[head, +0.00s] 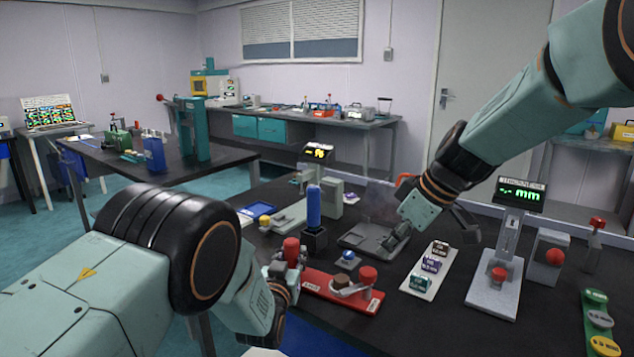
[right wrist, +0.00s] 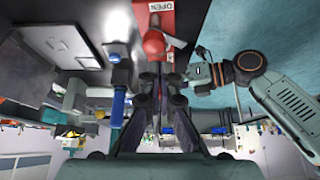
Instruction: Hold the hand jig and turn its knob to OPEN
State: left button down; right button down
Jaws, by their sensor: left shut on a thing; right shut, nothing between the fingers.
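The hand jig is a red plate (head: 322,283) lying on the dark table, with white labels, a round brown part and a red knob (head: 368,275) at its right end. A red upright handle (head: 291,248) rises at its left end. My left gripper (head: 284,275) is shut at that handle, its fingers partly hidden. In the right wrist view the jig's plate (right wrist: 168,18) shows an OPEN label, with a red knob (right wrist: 153,42) below it. My right gripper (head: 392,243) is shut and empty, above and behind the jig, apart from it; its fingers (right wrist: 158,82) also show in its wrist view.
A dark grey plate device (head: 362,238) lies beneath my right gripper. A blue cylinder on a black block (head: 314,205), a small blue button (head: 347,259) and a white strip with several small blocks (head: 416,284) stand close by. A thickness gauge (head: 495,285) is at right.

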aim_at(374, 279)
jog(key=shift+f, duration=3.15)
jog(key=shift+w+a, duration=0.35)
jog(key=shift+w, duration=0.15)
jog(key=shift+w+d, duration=0.4)
jog(key=shift+w, duration=0.1)
jog(key=shift+d+f, duration=0.1)
jog(key=shift+s+d, duration=0.15)
jog(key=shift+d, duration=0.1)
notch_tip(374, 279, up, 6)
